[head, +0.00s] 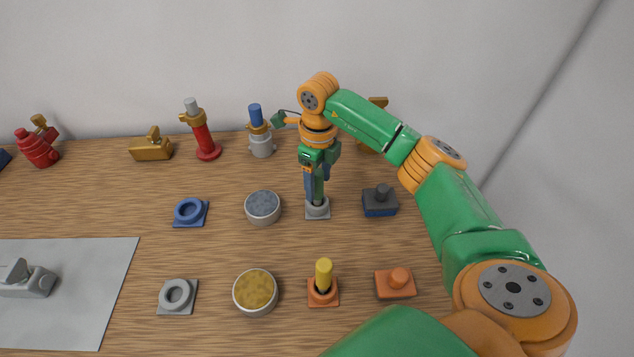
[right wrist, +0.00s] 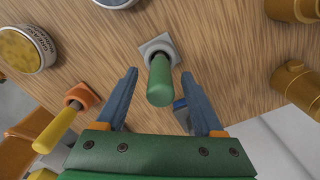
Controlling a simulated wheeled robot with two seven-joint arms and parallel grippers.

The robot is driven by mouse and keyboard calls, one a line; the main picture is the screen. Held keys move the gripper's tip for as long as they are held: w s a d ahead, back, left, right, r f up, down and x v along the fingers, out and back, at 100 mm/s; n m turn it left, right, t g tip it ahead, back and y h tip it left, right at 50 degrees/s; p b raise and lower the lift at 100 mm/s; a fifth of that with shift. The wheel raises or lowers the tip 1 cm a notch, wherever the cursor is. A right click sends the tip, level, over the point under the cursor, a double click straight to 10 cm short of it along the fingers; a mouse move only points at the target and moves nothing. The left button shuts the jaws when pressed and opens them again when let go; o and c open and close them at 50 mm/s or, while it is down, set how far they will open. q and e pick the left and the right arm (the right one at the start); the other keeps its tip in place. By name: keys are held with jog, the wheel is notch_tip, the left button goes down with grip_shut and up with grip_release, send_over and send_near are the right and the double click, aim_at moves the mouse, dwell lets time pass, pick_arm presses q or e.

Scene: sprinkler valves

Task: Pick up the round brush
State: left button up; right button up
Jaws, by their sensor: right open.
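A green-handled upright tool (right wrist: 160,82), which may be the round brush, stands in a grey square holder (head: 317,211). Its lower end is hidden in the holder. A similar yellow-handled tool (head: 324,273) stands in an orange holder nearer the front; it also shows in the right wrist view (right wrist: 58,128). Neither tool's bristles are visible. My right gripper (head: 316,188) points down over the grey holder, open. In the right wrist view its two blue fingers (right wrist: 160,76) are either side of the green handle, with gaps and no visible contact. My left gripper is not in view.
A grey tin (head: 262,207) and a dark block (head: 380,203) flank the grey holder. A yellow tin (head: 255,293) and an orange block (head: 397,284) flank the yellow tool. Several valves, including a red one (head: 203,140), line the wall. A grey mat (head: 85,310) lies left.

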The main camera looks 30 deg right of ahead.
jog(key=shift+w+f, duration=0.1)
jog(key=shift+f, duration=0.25)
jog(key=shift+r, duration=0.1)
grip_shut()
jog(key=shift+r, duration=0.1)
jog(key=shift+r+b, duration=0.3)
jog(key=shift+b, duration=0.15)
jog(key=r, duration=0.1)
jog(key=a+r+b, duration=0.1)
jog(key=r, duration=0.1)
jog(key=shift+a+r, duration=0.15)
jog(key=shift+r, duration=0.15)
jog(key=s+a+r, duration=0.3)
jog(key=a+r, duration=0.5)
jog(key=a, duration=0.4)
jog(key=shift+s+a+r, duration=0.15)
jog(key=shift+s+r, duration=0.15)
jog(key=shift+s, duration=0.1)
